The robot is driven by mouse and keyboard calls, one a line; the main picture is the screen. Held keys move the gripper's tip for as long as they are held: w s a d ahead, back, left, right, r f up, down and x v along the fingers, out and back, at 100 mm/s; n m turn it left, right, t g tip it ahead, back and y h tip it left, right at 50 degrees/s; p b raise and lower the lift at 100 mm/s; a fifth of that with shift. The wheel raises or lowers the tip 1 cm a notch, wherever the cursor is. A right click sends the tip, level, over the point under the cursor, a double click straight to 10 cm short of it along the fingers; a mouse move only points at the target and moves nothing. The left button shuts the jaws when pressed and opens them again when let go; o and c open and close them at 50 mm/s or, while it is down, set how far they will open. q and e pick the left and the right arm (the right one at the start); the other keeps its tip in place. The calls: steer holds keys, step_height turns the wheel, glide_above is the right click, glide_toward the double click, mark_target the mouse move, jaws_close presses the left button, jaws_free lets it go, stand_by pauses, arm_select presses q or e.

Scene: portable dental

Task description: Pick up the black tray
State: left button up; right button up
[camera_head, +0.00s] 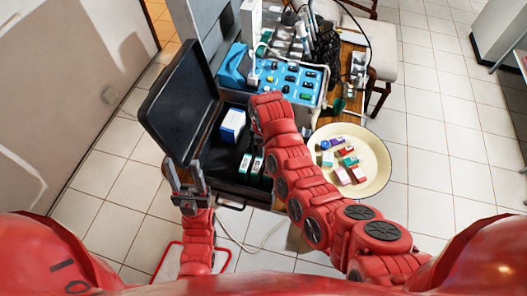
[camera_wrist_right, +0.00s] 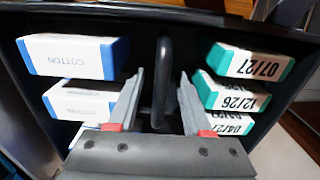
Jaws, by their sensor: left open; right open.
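The black tray (camera_wrist_right: 178,22) fills much of the right wrist view, with an upright black handle (camera_wrist_right: 163,58) along its middle. Cotton boxes (camera_wrist_right: 72,55) lie left of the handle and dated boxes (camera_wrist_right: 243,66) lie right of it. My right gripper (camera_wrist_right: 162,76) is open, with one finger on each side of the handle in the picture; contact cannot be told. In the head view, the tray's contents show inside an open black case, partly hidden by my right arm, which also hides the right gripper. My left gripper (camera_head: 184,170) is open and empty by the case's front left corner.
The raised case lid (camera_head: 180,100) stands at the left. A blue device (camera_head: 285,78) and cables are behind the case. A round cream plate (camera_head: 372,165) with several small boxes is at the right. Tiled floor surrounds the table.

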steer(key=shift+f, duration=0.4)
jaws_close()
stand_by(1.1)
